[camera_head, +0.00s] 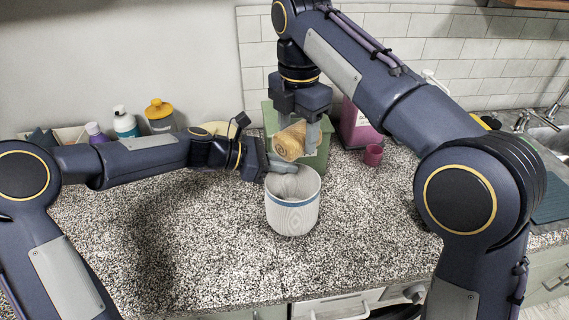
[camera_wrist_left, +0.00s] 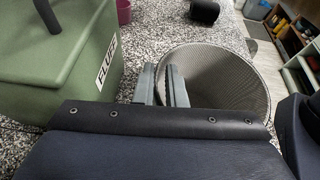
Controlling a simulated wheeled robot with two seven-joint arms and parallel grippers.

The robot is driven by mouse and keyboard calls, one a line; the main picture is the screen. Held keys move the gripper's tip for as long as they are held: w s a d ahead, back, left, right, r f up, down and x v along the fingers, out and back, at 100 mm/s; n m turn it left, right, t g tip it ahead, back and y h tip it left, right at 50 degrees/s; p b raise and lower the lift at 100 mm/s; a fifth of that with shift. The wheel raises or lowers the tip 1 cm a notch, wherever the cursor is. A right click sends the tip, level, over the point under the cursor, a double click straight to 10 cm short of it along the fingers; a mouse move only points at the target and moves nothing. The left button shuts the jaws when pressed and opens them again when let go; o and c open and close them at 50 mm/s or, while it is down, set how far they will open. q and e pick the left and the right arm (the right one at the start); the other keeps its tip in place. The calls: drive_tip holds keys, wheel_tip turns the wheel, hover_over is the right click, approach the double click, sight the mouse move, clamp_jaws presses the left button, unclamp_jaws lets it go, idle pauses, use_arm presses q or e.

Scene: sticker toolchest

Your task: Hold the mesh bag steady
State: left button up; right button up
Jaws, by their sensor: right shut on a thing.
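The mesh bag (camera_head: 292,214) is a pale, round, open-topped container with a blue band, upright on the speckled counter. The left wrist view shows its mesh inside (camera_wrist_left: 228,82). My left gripper (camera_head: 283,166) is at its back-left rim; in the left wrist view its fingers (camera_wrist_left: 164,84) stand close together on either side of the rim. Whether they press on the wall is not clear. My right gripper (camera_head: 303,135) is shut on a tan roll (camera_head: 290,143) with a ringed end, above and behind the bag's mouth.
A green box (camera_head: 318,158) with a label (camera_wrist_left: 108,64) stands behind the bag. A pink container (camera_head: 356,125) and pink cup (camera_head: 373,155) are to its right. Several bottles (camera_head: 124,122) stand back left. The counter in front (camera_head: 190,245) is clear.

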drive_tip(key=shift+a, duration=0.1)
drive_tip(key=shift+s+a, duration=0.2)
drive_tip(key=shift+a, duration=0.1)
drive_tip(key=shift+f, duration=3.55)
drive_tip(key=shift+c, duration=0.8)
drive_tip(key=shift+f, duration=2.35)
drive_tip(key=o, duration=0.9)
drive_tip(key=shift+o, duration=0.2)
drive_tip(key=shift+f, duration=0.1)
